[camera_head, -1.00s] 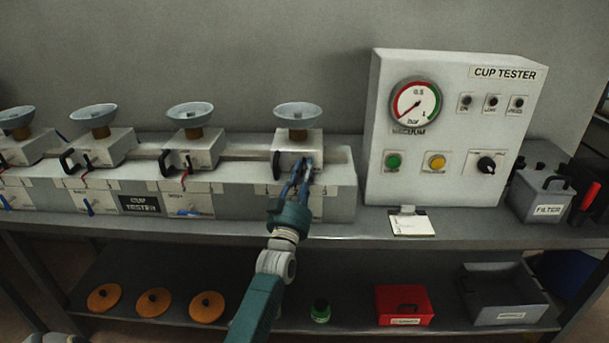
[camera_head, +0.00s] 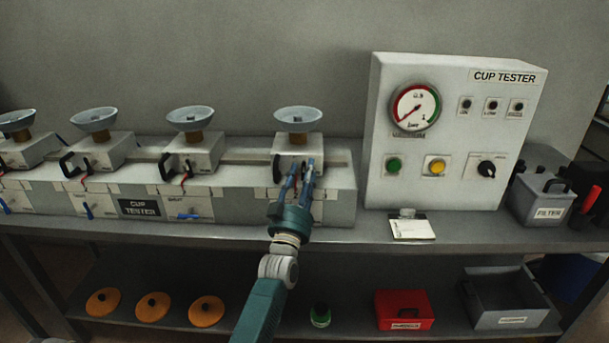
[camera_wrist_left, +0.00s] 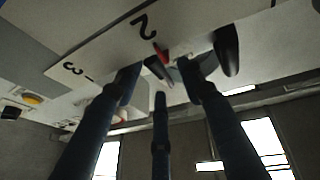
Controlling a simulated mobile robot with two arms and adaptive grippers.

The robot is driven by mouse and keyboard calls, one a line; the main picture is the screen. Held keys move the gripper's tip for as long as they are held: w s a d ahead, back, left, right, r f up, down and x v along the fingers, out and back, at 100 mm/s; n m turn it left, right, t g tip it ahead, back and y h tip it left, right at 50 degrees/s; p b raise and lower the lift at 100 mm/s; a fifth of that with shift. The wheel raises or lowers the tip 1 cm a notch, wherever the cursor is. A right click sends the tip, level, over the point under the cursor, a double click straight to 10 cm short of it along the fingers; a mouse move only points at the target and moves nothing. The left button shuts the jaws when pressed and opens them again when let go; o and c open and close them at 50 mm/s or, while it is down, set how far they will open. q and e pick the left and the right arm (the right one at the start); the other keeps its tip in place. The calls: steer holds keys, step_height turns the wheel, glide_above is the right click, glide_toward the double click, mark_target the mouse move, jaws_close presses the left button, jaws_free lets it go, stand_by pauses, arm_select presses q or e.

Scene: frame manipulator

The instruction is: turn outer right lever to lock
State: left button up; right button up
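The outer right station is a white block (camera_head: 298,146) with a grey cup (camera_head: 298,117) on top and a black loop handle (camera_head: 276,168) at its left. My left gripper (camera_head: 299,168) is at the front of this block, its blue fingers pointing at it and covering its lever in the head view. In the left wrist view, the fingers (camera_wrist_left: 160,82) are spread apart. A small red lever (camera_wrist_left: 160,53) shows between the fingertips, with a black handle (camera_wrist_left: 227,48) to the right. I cannot tell whether a finger touches the lever. My right gripper is not in view.
Similar stations with cups (camera_head: 190,117) stand to the left on the long grey base (camera_head: 240,206). The cup tester box (camera_head: 445,135) and a clipboard (camera_head: 411,228) are to the right. A lower shelf holds orange discs (camera_head: 153,307) and a red box (camera_head: 404,309).

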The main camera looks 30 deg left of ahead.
arm_select(q)
steer(key=shift+f, duration=0.15)
steer(key=v, duration=0.8)
stand_by(0.4)
